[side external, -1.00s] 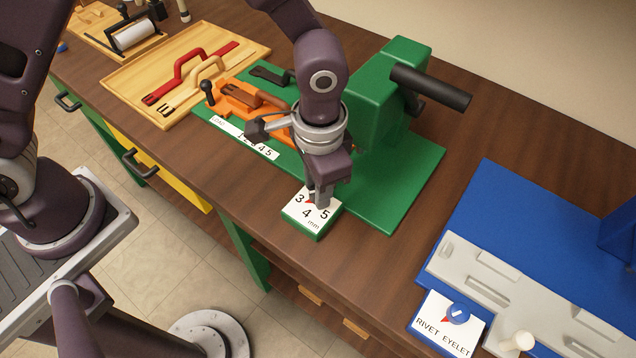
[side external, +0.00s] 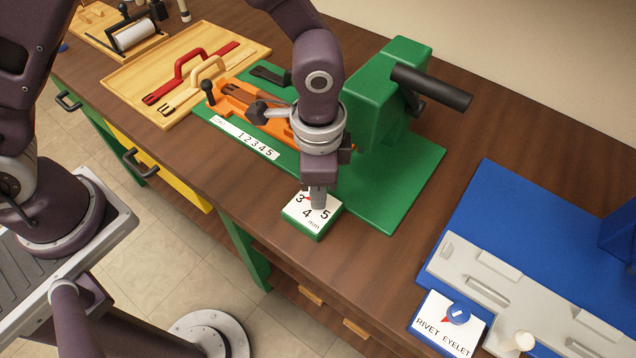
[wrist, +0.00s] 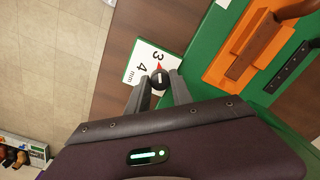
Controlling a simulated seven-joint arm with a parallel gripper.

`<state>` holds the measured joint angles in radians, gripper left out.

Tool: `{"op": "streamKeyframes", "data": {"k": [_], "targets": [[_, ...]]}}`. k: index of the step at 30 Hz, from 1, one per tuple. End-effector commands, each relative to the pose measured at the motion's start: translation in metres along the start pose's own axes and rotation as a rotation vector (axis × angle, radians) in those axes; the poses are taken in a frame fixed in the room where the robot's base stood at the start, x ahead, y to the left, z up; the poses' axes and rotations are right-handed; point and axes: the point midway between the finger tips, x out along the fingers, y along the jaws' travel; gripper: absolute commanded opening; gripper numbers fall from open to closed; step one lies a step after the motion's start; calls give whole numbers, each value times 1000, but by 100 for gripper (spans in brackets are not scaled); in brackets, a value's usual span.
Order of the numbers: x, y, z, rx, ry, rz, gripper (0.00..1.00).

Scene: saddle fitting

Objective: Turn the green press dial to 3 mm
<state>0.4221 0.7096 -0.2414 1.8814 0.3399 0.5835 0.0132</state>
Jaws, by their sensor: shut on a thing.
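The green press dial is a small dark knob (wrist: 160,79) with a red pointer (wrist: 160,67), on a white plate (side external: 300,219) marked 3, 4, 5 and mm. The plate tops a green block at the front edge of the green press (side external: 385,190). My gripper (side external: 318,204) points down over the plate. In the wrist view my gripper (wrist: 159,85) is shut on the knob, one finger on each side. The red pointer is turned to the 3. The fingers hide most of the knob in the side view, and the 5 is hidden in the wrist view.
An orange fixture (side external: 235,98) with a strap sits left of my wrist, behind a 1–5 scale (side external: 245,137). The press has a black lever (side external: 432,87). A blue press (side external: 520,215) with its rivet/eyelet selector (side external: 447,322) stands right. A wooden tray (side external: 130,82) holds handles.

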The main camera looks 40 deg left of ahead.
Motion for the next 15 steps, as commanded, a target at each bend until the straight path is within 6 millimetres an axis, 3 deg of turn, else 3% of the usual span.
{"op": "streamKeyframes", "data": {"k": [6,7,10,15], "targets": [[-1,0,-1,1,4,-1,0],[-1,0,-1,1,4,-1,29],[-1,0,-1,1,3,-1,48],[0,0,0,0,2,-1,49]]}}
